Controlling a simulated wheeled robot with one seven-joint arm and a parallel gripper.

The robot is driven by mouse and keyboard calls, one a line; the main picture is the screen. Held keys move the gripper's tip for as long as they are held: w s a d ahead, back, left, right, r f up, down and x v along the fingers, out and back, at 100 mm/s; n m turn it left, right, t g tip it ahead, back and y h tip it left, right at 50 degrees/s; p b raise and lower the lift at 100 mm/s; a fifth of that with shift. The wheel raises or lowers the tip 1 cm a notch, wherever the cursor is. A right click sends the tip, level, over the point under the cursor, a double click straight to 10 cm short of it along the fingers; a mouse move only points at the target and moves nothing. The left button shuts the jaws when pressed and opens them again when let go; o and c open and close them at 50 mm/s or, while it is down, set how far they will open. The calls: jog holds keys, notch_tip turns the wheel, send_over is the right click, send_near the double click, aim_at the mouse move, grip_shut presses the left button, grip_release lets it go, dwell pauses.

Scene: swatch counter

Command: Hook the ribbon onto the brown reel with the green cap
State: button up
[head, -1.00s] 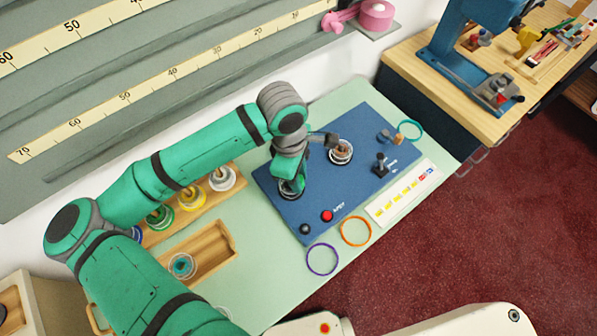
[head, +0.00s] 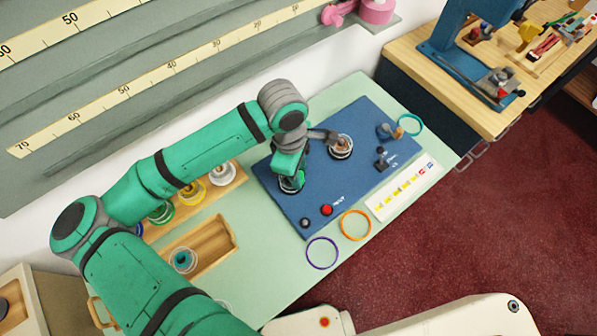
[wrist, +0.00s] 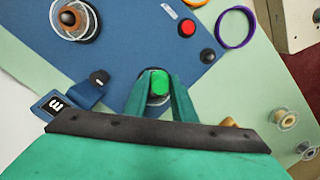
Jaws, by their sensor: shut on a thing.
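My gripper (wrist: 159,88) points down at the left part of the blue board. In the wrist view its two fingers are closed against a green cap (wrist: 159,80), with a dark round part just behind it. In the head view the gripper stands over a pale-rimmed round holder (head: 291,186), and its fingers are mostly hidden. A brown reel (head: 341,142) with clear flanges stands on the board to the right, apart from the fingers; it also shows at the wrist view's upper left (wrist: 72,20). I cannot make out a loose ribbon.
The blue board (head: 350,185) carries a red button (head: 326,210) and a dark knob (head: 306,222). Orange (head: 355,225), purple (head: 322,253) and teal rings (head: 410,124) lie around it. Coloured reels stand in a wooden rack at the left, beside a wooden tray (head: 215,240).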

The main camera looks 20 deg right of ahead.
jog(key=shift+f, duration=0.6)
dwell(1.1)
jog(key=shift+r, duration=2.55)
jog(key=shift+a, duration=0.15)
